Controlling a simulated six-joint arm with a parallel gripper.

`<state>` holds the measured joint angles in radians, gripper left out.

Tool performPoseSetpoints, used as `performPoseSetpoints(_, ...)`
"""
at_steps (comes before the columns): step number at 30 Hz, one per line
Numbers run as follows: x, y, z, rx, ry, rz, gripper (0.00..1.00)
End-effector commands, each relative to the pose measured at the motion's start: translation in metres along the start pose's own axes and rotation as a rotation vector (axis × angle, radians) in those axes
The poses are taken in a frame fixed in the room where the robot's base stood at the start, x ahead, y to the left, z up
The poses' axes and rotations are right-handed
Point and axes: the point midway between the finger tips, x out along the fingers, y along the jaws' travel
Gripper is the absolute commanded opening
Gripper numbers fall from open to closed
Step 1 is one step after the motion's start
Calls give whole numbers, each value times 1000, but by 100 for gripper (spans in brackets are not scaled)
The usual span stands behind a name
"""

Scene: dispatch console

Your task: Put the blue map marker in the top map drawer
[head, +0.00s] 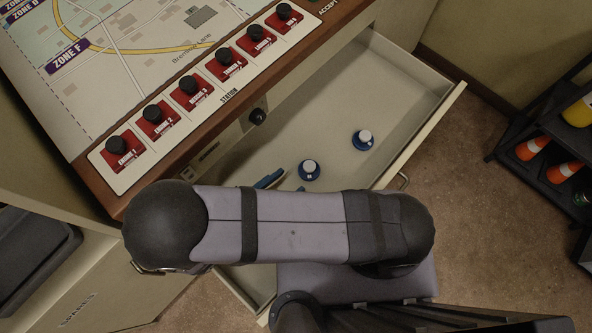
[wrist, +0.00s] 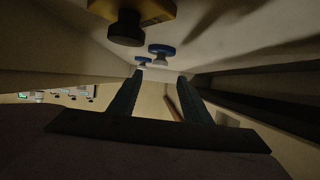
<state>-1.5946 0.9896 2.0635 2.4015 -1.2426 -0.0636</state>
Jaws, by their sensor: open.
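In the head view the map drawer (head: 300,110) under the map table is pulled open. Two blue map markers with white knobs stand in it, one near the middle (head: 309,171) and one farther right (head: 363,139).
A yellowish block with a dark knob (wrist: 126,28) is close by in the wrist view. The map table (head: 130,60) has a row of red panels with black knobs (head: 191,90) along its edge. A dark rack with orange cones (head: 533,147) stands at the right. The drawer's far right end is bare.

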Motion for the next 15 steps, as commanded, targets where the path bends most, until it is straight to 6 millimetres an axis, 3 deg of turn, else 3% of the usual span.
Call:
performPoseSetpoints(6,-29,0,1,0,-2,-1,44)
performPoseSetpoints(15,-39,0,0,-1,0,1,44)
